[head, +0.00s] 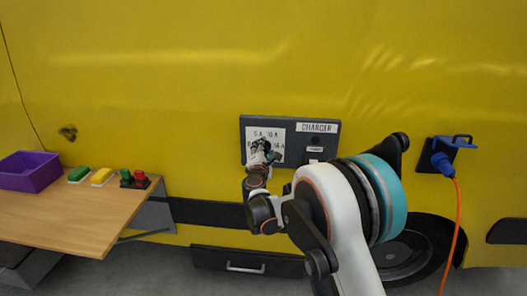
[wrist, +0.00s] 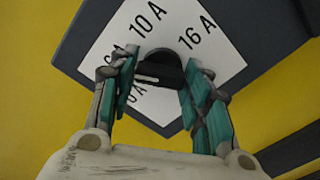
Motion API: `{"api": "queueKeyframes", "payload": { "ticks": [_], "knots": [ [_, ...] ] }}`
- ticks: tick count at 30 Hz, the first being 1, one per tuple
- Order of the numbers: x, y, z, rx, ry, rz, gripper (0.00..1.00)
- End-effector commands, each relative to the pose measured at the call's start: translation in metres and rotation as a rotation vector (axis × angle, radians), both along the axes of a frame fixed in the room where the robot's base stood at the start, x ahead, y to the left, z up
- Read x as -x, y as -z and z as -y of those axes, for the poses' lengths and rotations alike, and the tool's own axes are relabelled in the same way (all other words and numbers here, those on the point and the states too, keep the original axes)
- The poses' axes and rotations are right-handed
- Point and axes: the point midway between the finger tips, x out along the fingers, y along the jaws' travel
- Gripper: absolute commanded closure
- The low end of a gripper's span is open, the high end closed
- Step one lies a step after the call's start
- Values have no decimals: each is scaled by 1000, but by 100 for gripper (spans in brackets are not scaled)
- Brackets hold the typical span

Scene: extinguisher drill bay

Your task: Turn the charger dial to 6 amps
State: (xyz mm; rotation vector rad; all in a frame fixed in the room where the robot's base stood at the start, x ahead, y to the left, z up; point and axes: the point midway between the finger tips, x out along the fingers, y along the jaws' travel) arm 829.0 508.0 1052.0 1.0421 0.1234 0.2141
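The charger panel (head: 317,155) is a dark box on the yellow vehicle side, with a white label plate (head: 250,150) printed with amp values. In the wrist view the plate (wrist: 215,65) shows 10 A and 16 A clearly; two labels on the left are partly hidden by my finger. The black dial (wrist: 163,66) has a white line pointing left in the picture. My gripper (wrist: 161,72) is around the dial, one finger on each side, spread apart. Contact is unclear, with a slight gap seeming to show at the right. In the head view my gripper (head: 263,150) covers the dial.
A wooden bench (head: 75,215) at the left bears a purple bin (head: 30,172) and several coloured buttons. A blue plug (head: 441,162) with an orange cable sits right of my arm. A dark drawer (head: 250,262) is below the panel. Yellow body surrounds the panel.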

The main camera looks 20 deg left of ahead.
Motion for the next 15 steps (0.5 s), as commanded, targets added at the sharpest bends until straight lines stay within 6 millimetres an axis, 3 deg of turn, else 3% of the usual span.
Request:
{"api": "queueKeyframes", "payload": {
  "ticks": [2, 15],
  "knots": [
    [0, 0, 0, 0, 0, 0, 37],
    [6, 0, 1, 0, 0, 0, 37]
  ]
}}
